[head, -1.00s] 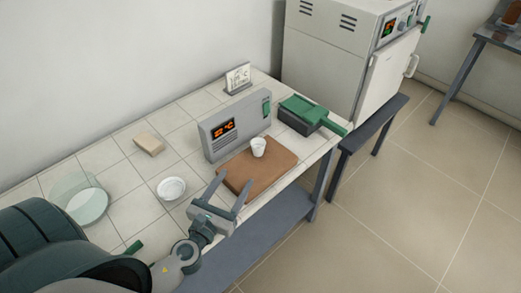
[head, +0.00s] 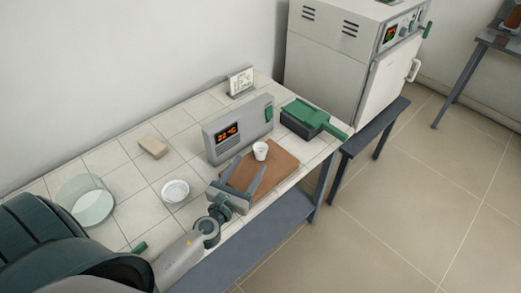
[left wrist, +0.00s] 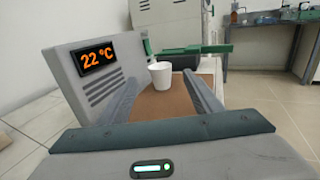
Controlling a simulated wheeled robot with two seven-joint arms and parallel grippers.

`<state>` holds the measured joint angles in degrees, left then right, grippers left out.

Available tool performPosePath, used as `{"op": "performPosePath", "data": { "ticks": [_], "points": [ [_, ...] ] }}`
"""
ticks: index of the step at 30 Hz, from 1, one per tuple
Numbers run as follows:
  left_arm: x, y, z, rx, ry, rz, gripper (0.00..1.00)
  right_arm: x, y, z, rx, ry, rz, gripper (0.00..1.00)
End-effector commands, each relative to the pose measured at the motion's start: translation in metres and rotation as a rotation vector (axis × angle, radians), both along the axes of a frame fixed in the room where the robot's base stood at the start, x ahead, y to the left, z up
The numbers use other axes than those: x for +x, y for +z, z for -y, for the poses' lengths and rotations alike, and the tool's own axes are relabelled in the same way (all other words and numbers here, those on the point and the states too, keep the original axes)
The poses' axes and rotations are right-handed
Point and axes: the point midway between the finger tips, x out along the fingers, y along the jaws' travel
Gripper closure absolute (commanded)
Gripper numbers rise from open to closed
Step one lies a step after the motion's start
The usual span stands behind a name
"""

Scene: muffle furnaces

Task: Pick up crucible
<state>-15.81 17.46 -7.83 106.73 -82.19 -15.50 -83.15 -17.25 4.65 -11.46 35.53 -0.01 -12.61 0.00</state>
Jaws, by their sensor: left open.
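The crucible is a small white cup (head: 260,150) standing upright on a brown board (head: 283,165) in front of a grey box with an orange display. In the left wrist view the crucible (left wrist: 160,75) sits ahead, between the lines of the two fingers and beyond their tips. My left gripper (head: 244,172) is open and empty, with its fingers over the near left part of the board, pointing at the crucible and apart from it. My right gripper is in neither view.
The grey display box (head: 240,128) reads 22 °C right behind the board. A green-and-black device (head: 312,118) stands to the right. A white dish (head: 175,191), a glass dish (head: 92,208) and a tan block (head: 153,147) lie left. A furnace (head: 345,60) stands beyond.

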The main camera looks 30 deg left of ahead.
Motion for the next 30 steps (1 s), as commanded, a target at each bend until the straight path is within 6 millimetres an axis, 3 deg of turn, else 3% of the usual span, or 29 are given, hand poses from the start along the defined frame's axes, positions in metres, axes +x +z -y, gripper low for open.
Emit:
{"op": "performPosePath", "data": {
  "ticks": [6,23,30],
  "points": [
    [0.031,0.001,-0.002,0.000,0.001,0.001,0.41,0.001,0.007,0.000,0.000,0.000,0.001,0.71],
    [0.042,0.000,-0.003,0.000,0.000,0.001,0.41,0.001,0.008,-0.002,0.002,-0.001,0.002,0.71],
    [0.068,0.002,-0.004,0.000,0.000,0.001,0.41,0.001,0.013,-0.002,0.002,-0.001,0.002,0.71]
  ]
}}
